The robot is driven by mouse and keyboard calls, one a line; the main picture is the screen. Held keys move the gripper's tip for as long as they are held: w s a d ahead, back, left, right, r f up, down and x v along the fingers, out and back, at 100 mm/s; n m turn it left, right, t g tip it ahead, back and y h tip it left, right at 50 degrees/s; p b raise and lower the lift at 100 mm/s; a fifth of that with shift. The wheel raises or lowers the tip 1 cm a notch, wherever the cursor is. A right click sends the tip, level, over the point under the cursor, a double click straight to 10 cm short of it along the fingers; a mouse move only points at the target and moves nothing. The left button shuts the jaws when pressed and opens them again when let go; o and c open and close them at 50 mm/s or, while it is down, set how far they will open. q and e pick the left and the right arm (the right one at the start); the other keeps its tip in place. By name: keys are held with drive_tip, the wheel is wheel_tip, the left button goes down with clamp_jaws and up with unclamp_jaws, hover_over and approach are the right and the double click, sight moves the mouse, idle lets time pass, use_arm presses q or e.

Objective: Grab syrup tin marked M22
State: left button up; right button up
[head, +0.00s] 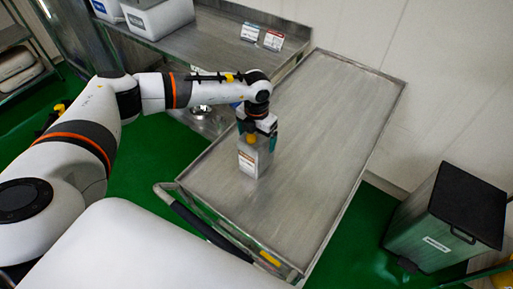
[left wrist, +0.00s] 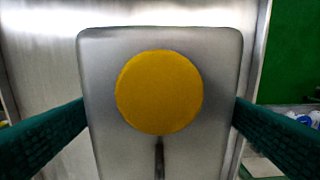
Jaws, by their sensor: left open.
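A grey metal tin (head: 250,160) with a yellow cap and an orange-and-white label stands upright on the steel cart (head: 325,120), near its left edge. The label is too small to read as M22. In the left wrist view the tin's top (left wrist: 222,60) and round yellow cap (left wrist: 160,92) fill the middle. My left gripper (head: 257,134) points down over the tin, open, with its dark green fingers on either side of it. I cannot tell whether the fingers touch the tin. My right gripper is not in view.
A steel table (head: 205,45) behind the cart holds white bins (head: 158,17) and two small signs (head: 262,37). A dark pedal bin (head: 445,220) stands at the right. The cart's black handle (head: 200,222) is at the near left. The cart's far and right surface is clear.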

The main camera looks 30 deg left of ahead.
use_arm(q)
drive_tip(key=shift+c, duration=0.6)
drive_tip(key=c, duration=1.8)
drive_tip(key=shift+w+r, duration=0.15)
drive_tip(key=shift+w, duration=0.05)
clamp_jaws()
